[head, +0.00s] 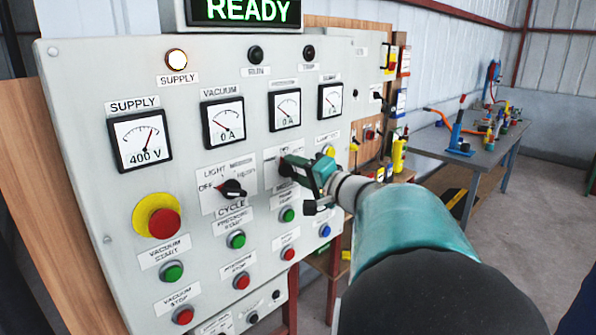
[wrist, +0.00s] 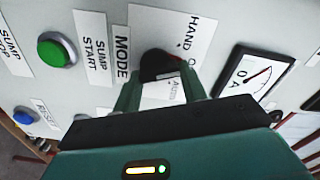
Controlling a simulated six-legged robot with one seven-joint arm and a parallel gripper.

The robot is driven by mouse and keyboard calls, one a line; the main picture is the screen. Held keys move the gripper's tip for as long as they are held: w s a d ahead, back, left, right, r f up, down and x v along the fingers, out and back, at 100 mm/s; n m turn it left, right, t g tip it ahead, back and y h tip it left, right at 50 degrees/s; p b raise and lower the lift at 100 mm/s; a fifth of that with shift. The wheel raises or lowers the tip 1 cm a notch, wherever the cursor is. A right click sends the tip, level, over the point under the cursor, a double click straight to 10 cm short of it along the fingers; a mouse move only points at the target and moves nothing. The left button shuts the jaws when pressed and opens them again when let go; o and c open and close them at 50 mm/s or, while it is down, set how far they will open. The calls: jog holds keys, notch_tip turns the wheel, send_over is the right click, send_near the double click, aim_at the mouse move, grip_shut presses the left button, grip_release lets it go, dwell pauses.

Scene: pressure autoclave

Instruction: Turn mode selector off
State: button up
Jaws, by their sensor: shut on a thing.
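The mode selector is a black knob (wrist: 157,63) on a white plate beside the MODE label (wrist: 121,52) in the wrist view. HAND and AUTO are printed around it, with another marking partly cut off by the panel's angle. My gripper (wrist: 163,84) has its two green fingers on either side of the knob and is shut on it. In the head view my gripper (head: 298,170) reaches the panel from the right and mostly covers the selector.
The grey control panel (head: 75,85) carries gauges, a red emergency button (head: 163,223) and another black selector (head: 232,189) left of my gripper. A green button (wrist: 57,50) sits near the knob. A workbench (head: 440,145) stands at the right, with open floor beside it.

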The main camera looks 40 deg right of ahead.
jog(key=shift+d+f+m, duration=0.1)
jog(key=shift+m, duration=2.1)
jog(key=o, duration=1)
jog(key=shift+s, duration=0.15)
jog(key=s, duration=1.3)
jog(key=shift+s+d, duration=0.2)
jog(key=shift+s, duration=0.1)
